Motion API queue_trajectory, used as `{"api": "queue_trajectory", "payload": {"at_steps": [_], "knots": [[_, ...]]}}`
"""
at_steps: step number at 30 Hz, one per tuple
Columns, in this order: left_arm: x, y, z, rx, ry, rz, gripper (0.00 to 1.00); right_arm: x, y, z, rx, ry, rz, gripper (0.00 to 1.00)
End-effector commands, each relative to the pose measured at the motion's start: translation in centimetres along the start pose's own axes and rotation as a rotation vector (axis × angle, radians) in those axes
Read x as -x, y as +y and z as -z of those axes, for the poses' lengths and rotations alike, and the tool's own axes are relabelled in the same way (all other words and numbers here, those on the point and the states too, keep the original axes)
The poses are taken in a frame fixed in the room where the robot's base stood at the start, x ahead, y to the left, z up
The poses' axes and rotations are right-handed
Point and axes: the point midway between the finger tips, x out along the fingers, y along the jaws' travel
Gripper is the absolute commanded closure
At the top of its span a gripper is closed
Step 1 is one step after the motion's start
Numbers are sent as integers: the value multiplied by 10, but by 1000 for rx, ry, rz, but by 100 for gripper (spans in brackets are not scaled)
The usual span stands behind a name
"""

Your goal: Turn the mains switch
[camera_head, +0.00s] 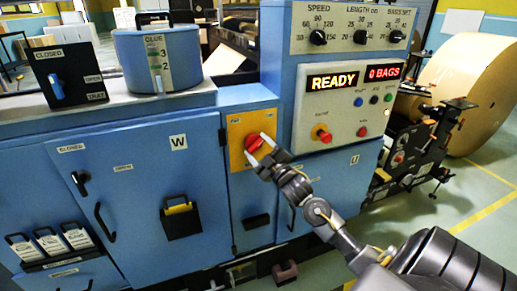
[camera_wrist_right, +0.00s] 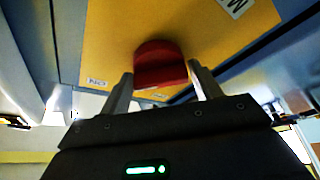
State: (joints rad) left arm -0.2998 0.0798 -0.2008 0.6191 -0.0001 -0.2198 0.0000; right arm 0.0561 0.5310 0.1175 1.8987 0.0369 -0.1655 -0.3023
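The mains switch is a red knob (camera_head: 254,143) on a yellow plate (camera_head: 238,128) on the front of the blue machine. In the right wrist view the red knob (camera_wrist_right: 160,64) sits between the two fingers of my right gripper (camera_wrist_right: 161,78). The fingers are open, one on each side of the knob, with slim gaps showing; contact is hard to tell. In the head view my right gripper (camera_head: 262,153) reaches the knob from the lower right and partly covers the plate. A small ON label (camera_wrist_right: 97,83) shows on the plate (camera_wrist_right: 110,45). My left gripper is out of view.
A control panel (camera_head: 341,105) with a READY display (camera_head: 332,81) and a red mushroom button (camera_head: 323,135) is right of the switch. Left are a cabinet door (camera_head: 130,200), glue pot (camera_head: 157,60) and black CLOSED/OPEN lever box (camera_head: 66,76). A kraft roll (camera_head: 470,85) is far right.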

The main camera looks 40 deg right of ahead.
Motion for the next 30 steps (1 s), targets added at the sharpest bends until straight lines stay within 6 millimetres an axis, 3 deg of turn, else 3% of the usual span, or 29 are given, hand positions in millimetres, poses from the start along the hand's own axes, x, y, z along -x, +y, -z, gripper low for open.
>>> {"api": "queue_trajectory", "payload": {"at_steps": [1, 6, 17, 30], "knots": [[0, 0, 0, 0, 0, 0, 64, 0, 0, 0, 0, 0, 0, 44], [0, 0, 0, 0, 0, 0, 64, 0, 0, 0, 0, 0, 0, 65], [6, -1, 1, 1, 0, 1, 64, 0, 1, 1, 64, 0, 28, 65], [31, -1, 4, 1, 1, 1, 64, -1, 5, 2, 398, 1, 166, 65]]}}
